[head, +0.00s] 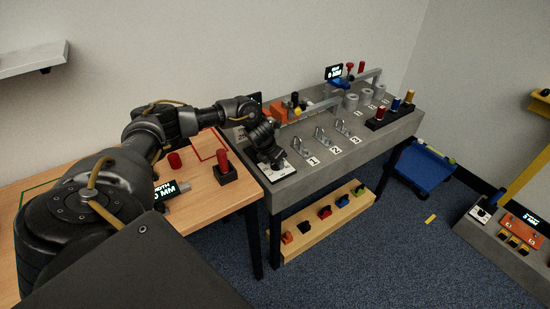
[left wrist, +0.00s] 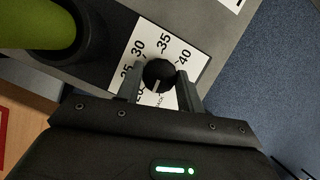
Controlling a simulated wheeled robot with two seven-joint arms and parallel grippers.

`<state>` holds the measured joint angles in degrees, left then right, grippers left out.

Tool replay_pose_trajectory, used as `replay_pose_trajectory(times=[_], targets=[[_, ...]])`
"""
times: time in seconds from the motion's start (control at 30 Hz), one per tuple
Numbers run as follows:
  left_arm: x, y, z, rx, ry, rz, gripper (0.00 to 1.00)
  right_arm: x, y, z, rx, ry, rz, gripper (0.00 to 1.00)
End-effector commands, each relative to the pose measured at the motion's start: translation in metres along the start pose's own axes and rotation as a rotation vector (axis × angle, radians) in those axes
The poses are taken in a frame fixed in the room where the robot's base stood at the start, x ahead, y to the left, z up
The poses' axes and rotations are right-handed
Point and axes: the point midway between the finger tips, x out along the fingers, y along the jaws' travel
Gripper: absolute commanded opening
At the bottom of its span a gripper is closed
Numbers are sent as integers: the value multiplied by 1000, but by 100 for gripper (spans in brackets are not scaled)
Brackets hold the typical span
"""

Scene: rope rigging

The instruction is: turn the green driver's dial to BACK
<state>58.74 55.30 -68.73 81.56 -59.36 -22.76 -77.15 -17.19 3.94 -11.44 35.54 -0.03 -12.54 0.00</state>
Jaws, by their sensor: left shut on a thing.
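The dial (left wrist: 158,75) is a round black knob on a white plate with numbers from about 25 to 40 around it, in the left wrist view. A pale pointer line on the knob points down the picture, towards small lettering that is partly hidden and hard to read. My left gripper (left wrist: 160,86) has one finger on each side of the knob and is shut on it. The green driver's thick body (left wrist: 38,22) shows at the upper left of that view. In the head view my left gripper (head: 276,161) is over the white dial plate (head: 280,173) at the grey bench's near corner. My right gripper is out of view.
The grey bench (head: 305,182) carries metal hooks numbered 1 to 3, grey cylinders and a dark rack of coloured spools (head: 390,115). A wooden table (head: 222,195) with a red-handled item (head: 224,168) adjoins it. A wooden tray (head: 325,225) lies below the bench.

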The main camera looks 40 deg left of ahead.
Motion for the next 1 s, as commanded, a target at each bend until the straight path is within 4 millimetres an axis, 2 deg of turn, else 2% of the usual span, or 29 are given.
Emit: replay_pose_trajectory(times=[0.1,0.5,1.0], targets=[[-4,-1,2,-94,0,39,15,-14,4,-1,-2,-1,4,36],[-3,-2,2,-344,-1,142,15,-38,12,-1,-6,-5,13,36],[-1,-1,2,-433,-3,179,15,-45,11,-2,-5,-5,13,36]])
